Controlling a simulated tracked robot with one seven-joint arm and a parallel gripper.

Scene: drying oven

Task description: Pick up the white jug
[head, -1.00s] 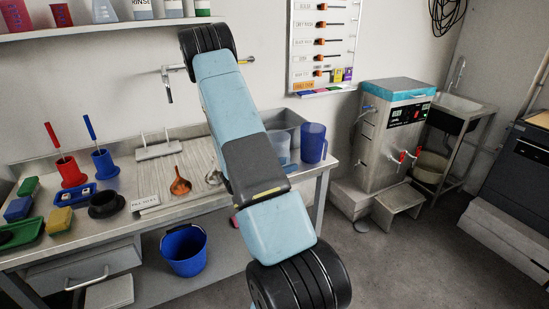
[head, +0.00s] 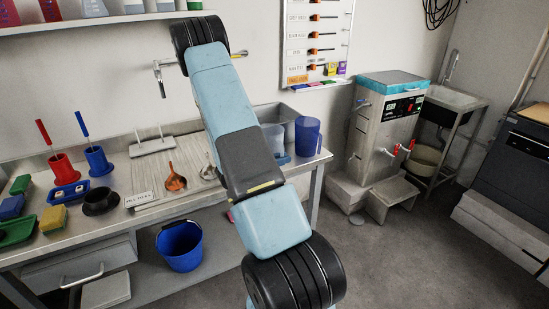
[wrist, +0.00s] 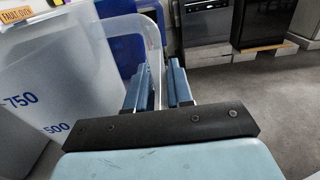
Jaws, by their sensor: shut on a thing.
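The white jug, a translucent measuring jug with blue marks, fills the left of the wrist view (wrist: 62,75) and looks tilted there. Its handle rises on its right side and runs down between the fingers of my gripper (wrist: 163,88), which is shut on it. In the head view the white jug (head: 273,138) shows partly behind my arm at the right end of the bench. My gripper is hidden behind my arm in that view. I cannot tell whether the jug's base touches the bench.
A blue jug (head: 307,137) stands close to the right of the white jug. A sink edge (head: 288,113) lies behind.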

